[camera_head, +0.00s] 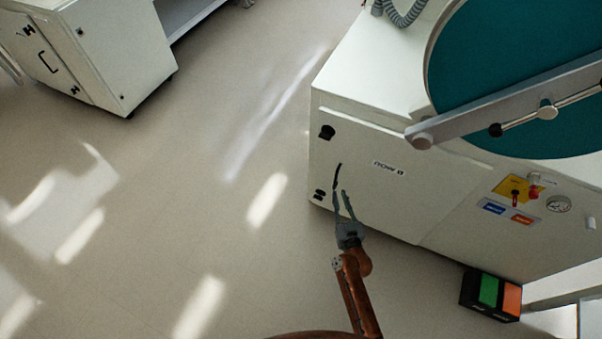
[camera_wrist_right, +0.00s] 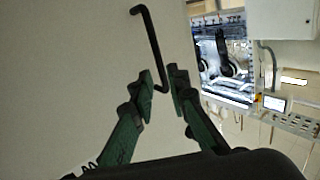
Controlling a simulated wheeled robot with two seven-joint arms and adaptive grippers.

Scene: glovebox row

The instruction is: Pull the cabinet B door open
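The cabinet B door (camera_head: 375,200) is a white front panel with a small dark-lettered label, on the cabinet at the right of the head view. It looks flush with the cabinet, so shut. Its black bar handle (camera_head: 338,176) is near the door's left side. In the right wrist view the handle (camera_wrist_right: 153,42) is a dark bent bar, its lower end between the fingertips. My right gripper (camera_head: 341,191) is at the handle's lower end, fingers apart. The fingers (camera_wrist_right: 163,77) also show spread in the wrist view; contact with the handle cannot be told. My left gripper is not in view.
A round teal window (camera_head: 510,80) with a grey bar (camera_head: 480,108) across it is above the door. A box with green and orange faces (camera_head: 490,293) is on the floor at lower right. Another white cabinet (camera_head: 85,50) stands at upper left. The floor (camera_head: 200,180) between is clear.

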